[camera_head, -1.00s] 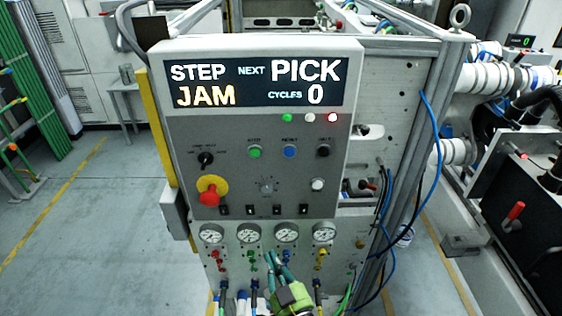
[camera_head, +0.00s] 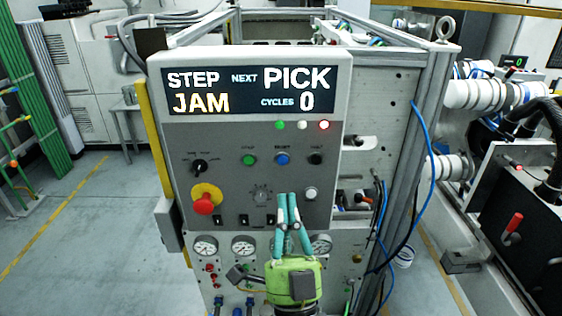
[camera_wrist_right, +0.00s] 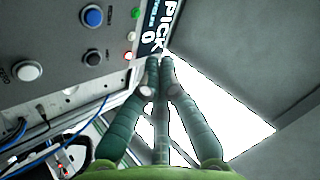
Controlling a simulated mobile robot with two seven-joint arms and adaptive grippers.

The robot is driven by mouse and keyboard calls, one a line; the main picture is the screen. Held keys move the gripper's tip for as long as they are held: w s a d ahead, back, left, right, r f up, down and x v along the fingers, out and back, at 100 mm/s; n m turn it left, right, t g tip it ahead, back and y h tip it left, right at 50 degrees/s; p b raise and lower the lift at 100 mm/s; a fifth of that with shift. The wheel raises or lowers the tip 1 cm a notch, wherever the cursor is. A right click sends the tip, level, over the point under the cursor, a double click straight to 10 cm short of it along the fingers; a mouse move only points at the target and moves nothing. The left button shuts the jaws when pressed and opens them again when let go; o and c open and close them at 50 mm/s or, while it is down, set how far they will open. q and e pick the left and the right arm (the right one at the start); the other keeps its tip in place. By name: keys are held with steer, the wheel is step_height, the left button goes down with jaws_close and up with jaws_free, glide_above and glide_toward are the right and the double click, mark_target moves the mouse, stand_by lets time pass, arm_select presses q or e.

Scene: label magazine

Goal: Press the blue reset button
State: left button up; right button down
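The blue reset button (camera_head: 282,159) sits on the grey control panel (camera_head: 225,140), between a green button (camera_head: 249,160) and a black one (camera_head: 316,158). It shows at the upper left of the wrist view (camera_wrist_right: 92,16). My right gripper (camera_head: 288,198) points up in front of the panel, its fingertips below the blue button in the head view. Its fingers are together with nothing visible between them. The wrist view shows the converged fingertips (camera_wrist_right: 160,62) to the right of the button, apart from it. My left gripper is out of view.
The display (camera_head: 250,91) reads STEP JAM, NEXT PICK, CYCLES 0. A red lamp (camera_head: 324,125) is lit. A red emergency stop (camera_head: 205,203), a selector knob (camera_head: 199,166) and a white button (camera_head: 310,194) are on the panel. Gauges (camera_head: 205,246) and hoses lie below.

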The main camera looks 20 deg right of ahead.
mark_target(282, 160)
steer(key=shift+w, duration=0.1)
steer(key=shift+w+d+b, duration=0.25)
steer(key=shift+w+d, duration=0.15)
steer(key=shift+w, duration=1)
steer(key=shift+w+d+b, duration=0.2)
steer(key=shift+w+d, duration=0.2)
steer(key=shift+w, duration=0.95)
steer(key=shift+w+d+b, duration=0.25)
steer(key=shift+w+d, duration=0.15)
steer(key=shift+w, duration=1)
steer(key=shift+w, duration=0.2)
steer(key=shift+w+d, duration=0.1)
steer(key=shift+w, duration=0.15)
steer(key=shift+w+d, duration=0.1)
steer(key=shift+w, duration=0.2)
steer(key=shift+s, duration=0.15)
steer(key=shift+s+a, duration=0.2)
steer(key=shift+s, duration=0.4)
